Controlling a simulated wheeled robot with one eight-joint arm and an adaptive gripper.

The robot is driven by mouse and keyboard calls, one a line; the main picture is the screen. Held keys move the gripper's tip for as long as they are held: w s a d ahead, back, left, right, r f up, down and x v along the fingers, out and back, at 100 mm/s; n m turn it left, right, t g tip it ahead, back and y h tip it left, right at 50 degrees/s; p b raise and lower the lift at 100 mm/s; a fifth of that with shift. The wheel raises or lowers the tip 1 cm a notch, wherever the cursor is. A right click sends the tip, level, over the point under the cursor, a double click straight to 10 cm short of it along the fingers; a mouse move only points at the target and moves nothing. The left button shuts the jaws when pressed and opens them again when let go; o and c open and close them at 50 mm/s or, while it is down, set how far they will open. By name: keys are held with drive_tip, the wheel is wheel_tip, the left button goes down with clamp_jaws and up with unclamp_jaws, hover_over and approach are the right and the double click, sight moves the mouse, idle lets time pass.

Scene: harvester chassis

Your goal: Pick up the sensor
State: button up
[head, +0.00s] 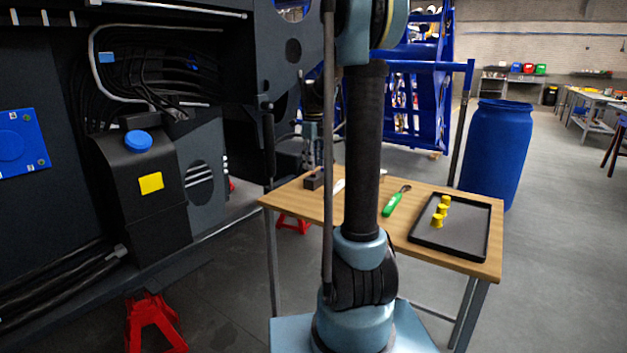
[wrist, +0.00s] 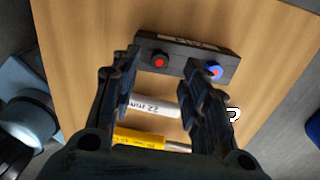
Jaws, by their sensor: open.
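In the wrist view a black box (wrist: 190,57) with a red round part and a blue round part on its near face lies on the wooden table. It looks like the sensor, though no name on it is readable. In the head view a small dark block (head: 314,180) sits at the table's left end, under the arm. My gripper (wrist: 163,74) is open and empty, its fingers pointing toward the box. The box lies just beyond the fingertips, spanning the gap, with the right fingertip overlapping near the blue part. Whether they touch is unclear.
A white tool marked 22 mm (wrist: 155,106) and a yellow-handled tool (wrist: 150,139) show between the fingers. On the table (head: 290,199) are a green-handled tool (head: 394,205) and a black tray (head: 474,254) with yellow pieces (head: 441,210). The dark chassis (head: 60,100) stands left.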

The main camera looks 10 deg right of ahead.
sight(314, 173)
drive_tip(key=shift+f, duration=1.95)
clamp_jaws()
